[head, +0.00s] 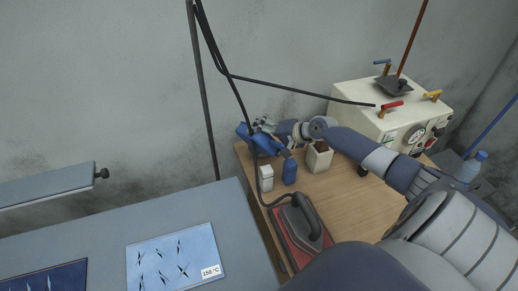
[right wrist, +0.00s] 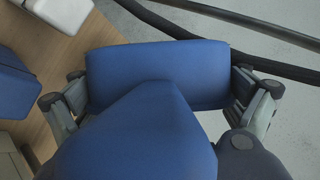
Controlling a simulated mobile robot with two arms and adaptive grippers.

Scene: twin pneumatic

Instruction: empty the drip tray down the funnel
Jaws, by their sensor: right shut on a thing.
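My right gripper (head: 263,126) reaches over the far left corner of the wooden table. It is shut on a blue object (head: 269,146), held above the small containers. In the right wrist view the blue object (right wrist: 158,68) has a broad rounded body between the two fingers, with a tapered blue part nearer the camera. I cannot tell whether it is the drip tray. A dark square piece (head: 394,86) sits on top of the cream machine; it may be the funnel, but its opening is not clear. My left gripper is not in view.
A white container (head: 266,178), a blue one (head: 289,172) and a cream box (head: 319,159) stand on the table (head: 348,205). An iron (head: 303,218) rests on a red pad. The cream machine (head: 358,99) stands behind. A black hose (head: 237,92) hangs beside my gripper.

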